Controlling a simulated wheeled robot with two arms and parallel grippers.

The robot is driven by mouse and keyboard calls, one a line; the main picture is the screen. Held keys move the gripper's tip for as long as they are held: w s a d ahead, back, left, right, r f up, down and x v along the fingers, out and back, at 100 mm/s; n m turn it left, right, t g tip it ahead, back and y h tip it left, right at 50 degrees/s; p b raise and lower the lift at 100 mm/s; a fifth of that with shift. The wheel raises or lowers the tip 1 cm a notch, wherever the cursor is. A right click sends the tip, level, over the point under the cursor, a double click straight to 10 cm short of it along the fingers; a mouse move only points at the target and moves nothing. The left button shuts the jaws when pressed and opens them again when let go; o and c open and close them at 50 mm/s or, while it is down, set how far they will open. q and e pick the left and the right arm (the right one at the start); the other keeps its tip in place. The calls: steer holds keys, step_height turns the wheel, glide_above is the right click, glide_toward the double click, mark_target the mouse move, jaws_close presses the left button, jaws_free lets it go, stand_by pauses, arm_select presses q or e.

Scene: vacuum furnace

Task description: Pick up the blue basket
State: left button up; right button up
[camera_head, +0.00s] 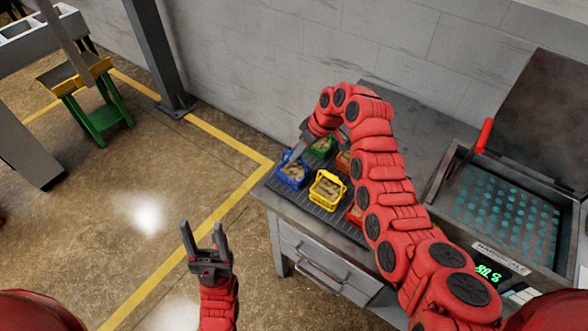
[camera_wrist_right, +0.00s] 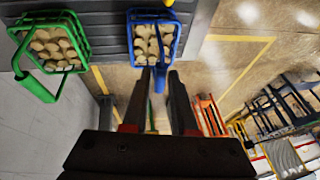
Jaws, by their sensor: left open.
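The blue basket (camera_head: 292,173) stands at the left end of the dark ribbed mat on the bench, filled with pale lumps. It also shows at the top middle of the right wrist view (camera_wrist_right: 153,42). My right gripper (camera_head: 301,146) is just above and behind it in the head view, partly hidden by my arm. In the right wrist view my right gripper (camera_wrist_right: 159,72) has its fingers apart, with the tips close to the basket's edge; contact is unclear. My left gripper (camera_head: 204,230) is open and empty over the floor, left of the bench.
A green basket (camera_head: 322,146) and a yellow basket (camera_head: 327,190) stand close by, with red ones partly behind my right arm. The wall (camera_head: 260,60) is behind.

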mark_target(290, 169)
steer(key=shift+a+f+p, duration=0.35)
steer(key=shift+p, duration=0.2)
steer(key=shift+p+x, duration=0.8)
steer(key=shift+x, duration=1.25)
steer(key=shift+w+f, duration=0.15)
steer(key=shift+f, duration=0.05)
jaws_close()
